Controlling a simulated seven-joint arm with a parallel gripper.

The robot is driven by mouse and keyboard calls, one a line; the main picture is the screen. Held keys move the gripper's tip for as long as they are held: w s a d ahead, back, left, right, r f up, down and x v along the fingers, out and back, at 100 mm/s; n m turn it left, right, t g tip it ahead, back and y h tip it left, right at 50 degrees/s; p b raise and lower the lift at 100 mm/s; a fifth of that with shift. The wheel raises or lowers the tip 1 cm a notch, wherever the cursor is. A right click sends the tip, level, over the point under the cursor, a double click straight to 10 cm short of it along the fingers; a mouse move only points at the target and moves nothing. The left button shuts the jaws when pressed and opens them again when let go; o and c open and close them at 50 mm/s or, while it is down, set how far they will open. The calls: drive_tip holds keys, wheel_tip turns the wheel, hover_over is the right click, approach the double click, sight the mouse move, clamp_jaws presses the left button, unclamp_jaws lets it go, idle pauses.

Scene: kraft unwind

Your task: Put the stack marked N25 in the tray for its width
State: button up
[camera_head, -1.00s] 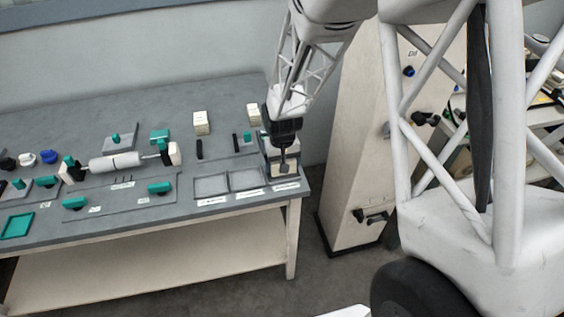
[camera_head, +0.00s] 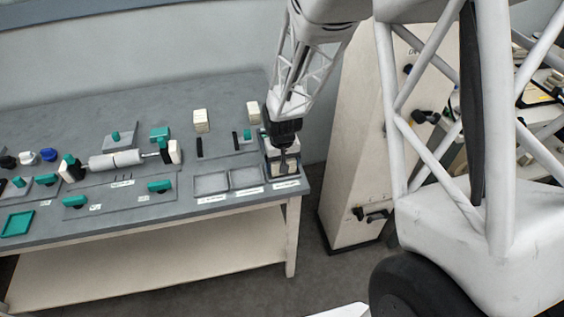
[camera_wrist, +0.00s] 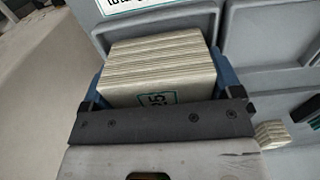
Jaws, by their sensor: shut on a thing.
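The stack (camera_wrist: 160,62) is a cream block of thin layers with a teal-framed mark on its near face. Only "25" of the mark reads in the wrist view; the rest is hidden by my gripper. My gripper (camera_wrist: 162,88) is shut on the stack, with a blue-edged finger on either side. In the head view my gripper (camera_head: 284,166) is low over the rightmost of three trays at the table's right front. A grey tray wall (camera_wrist: 207,22) shows beside the stack in the wrist view. I cannot tell whether the stack touches the tray floor.
The left tray (camera_head: 210,184) and middle tray (camera_head: 246,177) look empty, with white labels in front. Two other cream stacks stand behind, one at the back (camera_head: 201,121) and one nearer my arm (camera_head: 253,112). A roll on a spindle (camera_head: 115,160) lies left. A tall cream cabinet (camera_head: 350,180) stands right.

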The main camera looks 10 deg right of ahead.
drive_tip(key=shift+f, duration=0.25)
idle(0.4)
drive_tip(key=o, duration=0.8)
drive_tip(key=shift+r, duration=0.15)
drive_tip(key=shift+r, duration=3.85)
